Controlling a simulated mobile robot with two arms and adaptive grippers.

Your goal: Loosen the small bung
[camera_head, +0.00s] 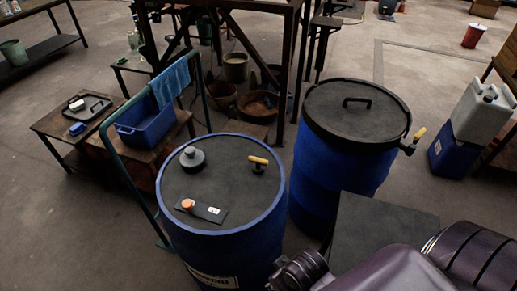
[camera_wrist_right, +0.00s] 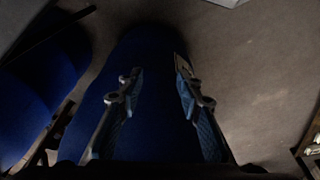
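A blue drum (camera_head: 223,245) with a dark top stands at near centre in the head view. On its top are a grey round cap (camera_head: 192,157), a fitting with a yellow handle (camera_head: 258,162), and a small dark plate (camera_head: 213,214) bearing an orange knob (camera_head: 187,204) and a white piece. I cannot tell which of these is the small bung. My right gripper (camera_wrist_right: 158,84) is open in the right wrist view, its fingers apart with nothing between them. Dark blue drum-like shapes lie beyond it. My right arm fills the lower right of the head view. My left gripper is not in view.
A second blue drum (camera_head: 337,180) with a black handled lid and yellow-handled tap stands behind right. A green rail (camera_head: 130,174) with a blue cloth (camera_head: 171,81) is left of the near drum. A blue tub (camera_head: 146,127) stands behind it. A dark flat surface (camera_head: 375,235) lies right.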

